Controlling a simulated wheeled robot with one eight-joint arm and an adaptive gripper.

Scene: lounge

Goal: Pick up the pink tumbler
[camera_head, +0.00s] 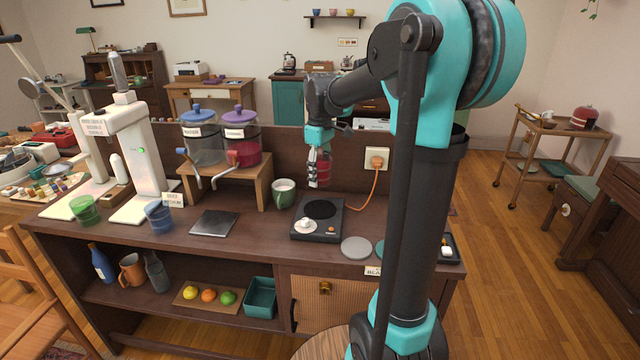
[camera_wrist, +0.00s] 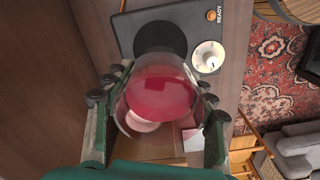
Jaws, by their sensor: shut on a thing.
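The pink tumbler (camera_head: 324,170) is a clear reddish-pink cup. My gripper (camera_head: 318,176) is shut around its sides and holds it up above the counter, near the back of the black hot plate (camera_head: 335,229). In the wrist view the tumbler (camera_wrist: 160,98) fills the space between the two fingers of my gripper (camera_wrist: 155,88). Its round pink inside faces the camera. The fingers partly hide it in the head view.
Drink dispensers on a wooden stand (camera_head: 258,180) are farther left. An orange cord runs from the wall socket (camera_head: 376,159). Green (camera_head: 85,210) and blue (camera_head: 159,216) tumblers stand at the counter's left.

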